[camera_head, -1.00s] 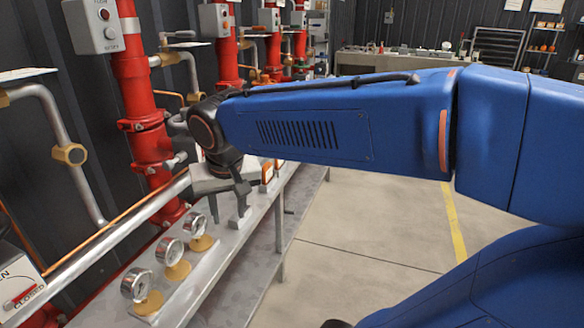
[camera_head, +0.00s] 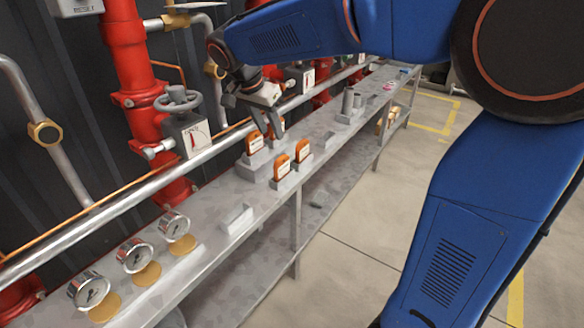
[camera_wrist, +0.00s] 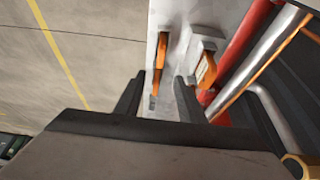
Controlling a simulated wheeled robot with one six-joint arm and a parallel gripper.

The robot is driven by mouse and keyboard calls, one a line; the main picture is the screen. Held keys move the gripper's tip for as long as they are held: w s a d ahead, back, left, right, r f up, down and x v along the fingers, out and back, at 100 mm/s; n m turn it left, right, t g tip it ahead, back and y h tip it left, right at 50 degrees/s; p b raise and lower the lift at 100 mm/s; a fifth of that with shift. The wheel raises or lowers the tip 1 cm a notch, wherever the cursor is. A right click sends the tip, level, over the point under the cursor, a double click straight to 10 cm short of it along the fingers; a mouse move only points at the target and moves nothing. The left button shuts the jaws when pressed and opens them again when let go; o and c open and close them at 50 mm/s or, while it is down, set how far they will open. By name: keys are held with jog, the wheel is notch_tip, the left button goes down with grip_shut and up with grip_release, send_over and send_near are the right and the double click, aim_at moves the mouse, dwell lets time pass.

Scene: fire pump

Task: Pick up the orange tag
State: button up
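Several orange tags with white labels stand on the grey bench. In the head view, one orange tag (camera_head: 254,143) is upright on a grey block, with my gripper (camera_head: 275,127) just behind it. Two more tags, one at the front (camera_head: 281,167) and one just right of it (camera_head: 303,151), stand in small holders. In the wrist view, my gripper (camera_wrist: 160,80) is open, its dark fingers apart. One tag (camera_wrist: 162,50) shows beyond the gap, and another (camera_wrist: 205,70) shows outside the finger at right. I cannot tell which tag is which between the views.
The bench (camera_head: 215,262) runs along the wall. Three gauges (camera_head: 134,256) stand at its near end, and an empty grey holder (camera_head: 238,219) lies between them and the tags. Red pipes and a valve box (camera_head: 188,130) stand behind. Floor at right is clear.

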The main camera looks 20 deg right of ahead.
aim_at(279, 159)
jog(key=x, duration=1)
jog(key=shift+f, duration=0.4)
jog(key=shift+s+a+f+x, duration=0.1)
jog(key=shift+a+x, duration=0.05)
jog(key=shift+x, duration=0.8)
jog(key=shift+s+a+f+x, duration=0.1)
jog(key=shift+a+x, duration=0.05)
jog(key=shift+x, duration=0.75)
jog(key=shift+s+a+x, duration=0.1)
jog(key=shift+a+x, duration=0.05)
jog(key=shift+x, duration=0.8)
grip_shut()
